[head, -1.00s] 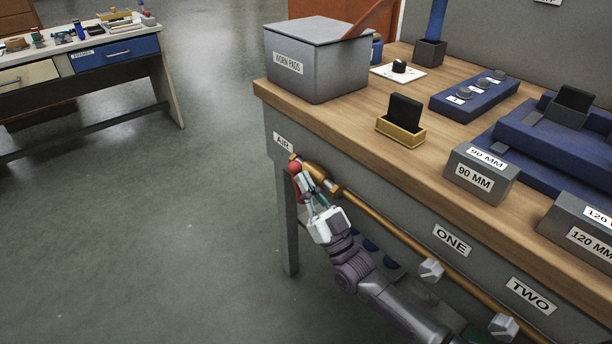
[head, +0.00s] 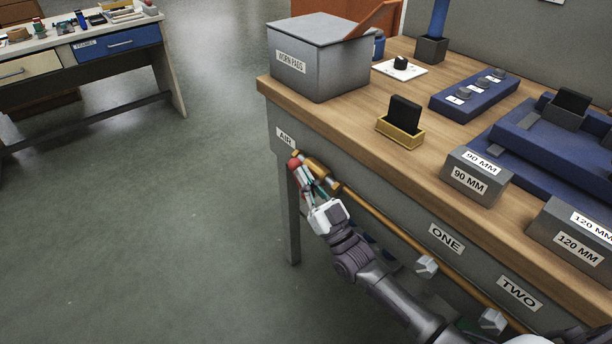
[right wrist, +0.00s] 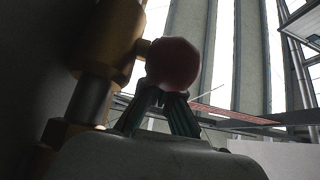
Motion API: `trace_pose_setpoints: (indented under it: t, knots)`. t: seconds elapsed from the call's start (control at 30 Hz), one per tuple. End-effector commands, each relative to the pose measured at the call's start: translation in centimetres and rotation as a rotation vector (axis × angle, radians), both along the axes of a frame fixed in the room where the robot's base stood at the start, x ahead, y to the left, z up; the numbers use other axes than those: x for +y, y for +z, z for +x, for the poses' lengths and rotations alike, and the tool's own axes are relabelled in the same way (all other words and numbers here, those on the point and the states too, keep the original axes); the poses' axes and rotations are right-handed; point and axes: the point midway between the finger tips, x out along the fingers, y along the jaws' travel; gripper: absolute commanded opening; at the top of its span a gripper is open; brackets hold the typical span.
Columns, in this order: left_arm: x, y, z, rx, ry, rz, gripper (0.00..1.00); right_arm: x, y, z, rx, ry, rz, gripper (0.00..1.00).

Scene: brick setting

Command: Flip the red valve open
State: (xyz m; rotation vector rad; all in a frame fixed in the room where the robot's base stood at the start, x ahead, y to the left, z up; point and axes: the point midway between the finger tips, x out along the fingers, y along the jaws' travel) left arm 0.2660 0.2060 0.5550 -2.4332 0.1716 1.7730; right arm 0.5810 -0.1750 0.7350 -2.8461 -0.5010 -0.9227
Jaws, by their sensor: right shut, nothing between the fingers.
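The red ball knob (head: 294,164) of the valve sits at the bench's front left corner, just under the AIR label (head: 286,138). The brass valve body (head: 316,168) is beside it on the pipe. My right gripper (head: 304,180) is shut and empty, close below the knob. In the right wrist view the knob (right wrist: 173,64) stands just past the fingertips (right wrist: 160,98), with the brass body (right wrist: 108,38) to its left. The knob overlaps the fingertips there, so I cannot tell whether they touch. My left gripper is not in view.
A brass pipe (head: 382,223) runs along the bench front, with grey knobs (head: 426,267) under the labels ONE and TWO. The wooden bench top (head: 345,115) holds a grey lidded box (head: 318,70) and other items. The floor (head: 180,220) left of the bench is clear.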

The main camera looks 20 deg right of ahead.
Motion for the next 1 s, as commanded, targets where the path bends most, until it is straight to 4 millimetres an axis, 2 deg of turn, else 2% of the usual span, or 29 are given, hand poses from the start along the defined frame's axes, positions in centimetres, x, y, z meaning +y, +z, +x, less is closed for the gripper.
trace_pose_setpoints:
  t: [0.07,1.0]
  knots:
    - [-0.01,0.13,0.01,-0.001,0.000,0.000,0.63,-0.08,0.89,0.13,-0.017,-0.002,0.005,0.00]
    - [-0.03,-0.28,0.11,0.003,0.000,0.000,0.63,0.00,0.59,0.18,-0.009,0.000,0.003,0.00]
